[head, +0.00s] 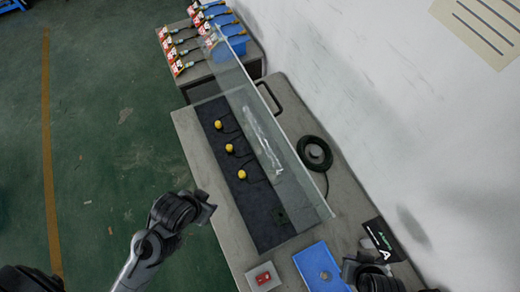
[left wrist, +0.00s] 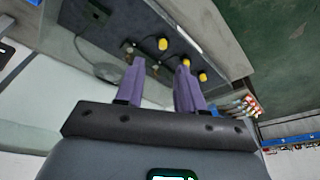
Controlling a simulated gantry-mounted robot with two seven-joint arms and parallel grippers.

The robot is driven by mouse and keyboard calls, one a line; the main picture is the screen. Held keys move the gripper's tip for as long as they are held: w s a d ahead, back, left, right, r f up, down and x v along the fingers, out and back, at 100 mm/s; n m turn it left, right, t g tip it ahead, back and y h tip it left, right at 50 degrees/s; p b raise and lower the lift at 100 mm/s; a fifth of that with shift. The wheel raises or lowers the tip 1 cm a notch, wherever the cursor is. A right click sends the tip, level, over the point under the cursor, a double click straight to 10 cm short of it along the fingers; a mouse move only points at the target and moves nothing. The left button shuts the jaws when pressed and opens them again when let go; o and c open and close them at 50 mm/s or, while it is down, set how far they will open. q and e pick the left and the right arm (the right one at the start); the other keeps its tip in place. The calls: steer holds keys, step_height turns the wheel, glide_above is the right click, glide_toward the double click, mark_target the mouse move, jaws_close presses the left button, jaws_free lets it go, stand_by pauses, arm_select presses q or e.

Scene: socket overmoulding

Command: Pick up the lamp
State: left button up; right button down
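Three small yellow lamps with dark leads lie in a row on a dark mat (head: 265,222): a far one (head: 218,125), a middle one (head: 229,148) and a near one (head: 242,174). My left gripper (head: 208,207) is beside the table's left edge, apart from the lamps. In the left wrist view its two purple fingers (left wrist: 160,88) are spread with nothing between them. Three yellow lamps show beyond the fingers, one of them (left wrist: 163,44) clear of them. My right gripper (head: 360,268) is at the lower right, dark and partly cut off; its fingers cannot be made out.
A clear panel (head: 265,125) stands along the mat's right side. A blue plate (head: 320,268) and a red-buttoned box (head: 263,278) are at the table's near end. A black coil (head: 314,152) lies right of the panel. Blue bins (head: 232,32) stand at the far end.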

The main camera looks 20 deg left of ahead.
arm_select(q)
steer(key=shift+o, duration=0.3)
steer(key=o, duration=0.6)
